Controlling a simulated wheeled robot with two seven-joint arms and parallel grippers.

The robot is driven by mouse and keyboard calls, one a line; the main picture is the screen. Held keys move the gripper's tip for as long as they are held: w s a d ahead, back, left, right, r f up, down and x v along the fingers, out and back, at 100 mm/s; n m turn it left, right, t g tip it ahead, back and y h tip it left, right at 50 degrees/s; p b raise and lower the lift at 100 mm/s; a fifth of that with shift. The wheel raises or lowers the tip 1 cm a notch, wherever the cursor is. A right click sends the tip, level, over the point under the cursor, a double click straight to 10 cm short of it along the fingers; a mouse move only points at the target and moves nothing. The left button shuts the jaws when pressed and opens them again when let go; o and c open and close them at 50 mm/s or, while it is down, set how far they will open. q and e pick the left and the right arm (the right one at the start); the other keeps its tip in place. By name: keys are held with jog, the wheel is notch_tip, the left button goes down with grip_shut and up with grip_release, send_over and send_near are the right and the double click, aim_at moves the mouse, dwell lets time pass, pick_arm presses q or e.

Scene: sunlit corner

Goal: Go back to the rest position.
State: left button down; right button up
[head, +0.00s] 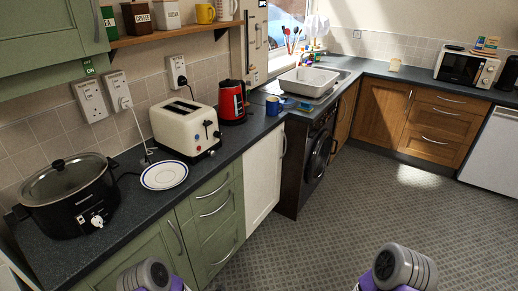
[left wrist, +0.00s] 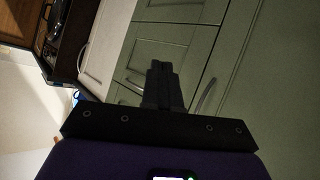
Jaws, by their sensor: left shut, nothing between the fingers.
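My left gripper (left wrist: 159,68) shows in the left wrist view, with its two dark fingers together and nothing between them. It is in front of green cabinet doors, which lie sideways in that view, and I see no contact with them. In the head view, grey and purple parts of my arms show at the bottom left and bottom right. No left fingers can be made out there. My right gripper is not seen in either view.
A dark worktop (head: 240,137) runs along the left wall and holds a slow cooker (head: 68,195), a plate (head: 164,175), a toaster (head: 187,128) and a red kettle (head: 231,102). Green cabinets (head: 215,205) stand below. The patterned floor (head: 345,215) is open in the middle.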

pick_arm(q)
jog(key=s+d+g+h, duration=0.2)
jog(key=s+g, duration=0.3)
jog(key=s, duration=0.7)
jog(key=s+d+r+m+g+h, duration=0.1)
jog(key=s+g, duration=0.5)
jog(key=s, duration=0.6)
jog(key=shift+d+h, duration=0.75)
jog(key=shift+h, duration=0.45)
